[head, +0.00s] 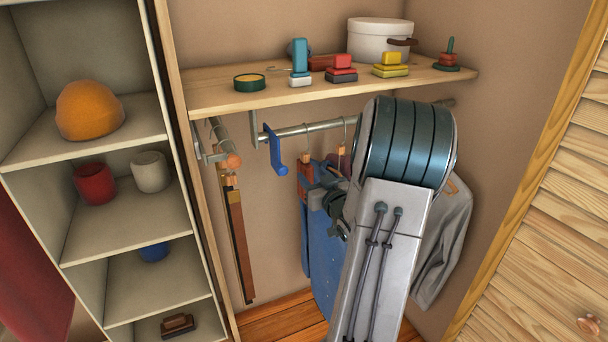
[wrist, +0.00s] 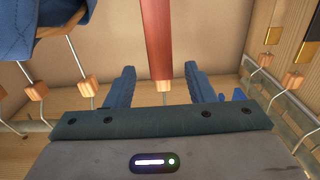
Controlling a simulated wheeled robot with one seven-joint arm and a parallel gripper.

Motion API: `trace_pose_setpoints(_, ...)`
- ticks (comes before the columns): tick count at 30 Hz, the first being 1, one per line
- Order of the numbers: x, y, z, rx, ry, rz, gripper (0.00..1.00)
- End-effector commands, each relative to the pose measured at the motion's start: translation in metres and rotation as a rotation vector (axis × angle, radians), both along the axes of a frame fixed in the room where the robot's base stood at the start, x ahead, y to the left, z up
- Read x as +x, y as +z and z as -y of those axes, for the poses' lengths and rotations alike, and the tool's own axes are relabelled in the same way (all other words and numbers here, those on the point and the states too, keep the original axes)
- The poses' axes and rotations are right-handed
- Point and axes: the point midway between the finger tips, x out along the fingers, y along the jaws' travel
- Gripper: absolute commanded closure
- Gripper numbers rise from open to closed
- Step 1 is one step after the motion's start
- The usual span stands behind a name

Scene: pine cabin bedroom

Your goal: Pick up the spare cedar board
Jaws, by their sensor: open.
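A reddish-brown board (wrist: 157,40), which looks like the cedar board, hangs in the wrist view from a hook with a small wooden block (wrist: 163,85) at its end. My gripper (wrist: 159,70) is open, with one blue finger on each side of the board in the picture. A gap shows between each finger and the board. I cannot tell whether the board is fully between the fingers in depth.
A blue garment (head: 325,255) and a grey garment (head: 446,235) hang near my arm. A blue hook (head: 275,150) hangs on the rail (head: 310,127). Brown strips (head: 238,245) hang at the left. The shelf (head: 215,90) above carries blocks and a white pot (head: 378,40).

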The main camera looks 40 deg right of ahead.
Motion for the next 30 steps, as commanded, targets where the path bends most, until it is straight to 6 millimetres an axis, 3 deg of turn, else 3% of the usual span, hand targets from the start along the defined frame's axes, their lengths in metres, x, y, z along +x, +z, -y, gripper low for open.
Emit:
trace_pose_setpoints(18, 0.069, 0.003, 0.015, 0.000, 0.001, -0.001, 0.51)
trace_pose_setpoints(27, 0.074, 0.002, 0.016, -0.001, -0.001, -0.002, 0.51)
trace_pose_setpoints(30, 0.073, 0.002, 0.016, -0.001, -0.001, -0.002, 0.79)
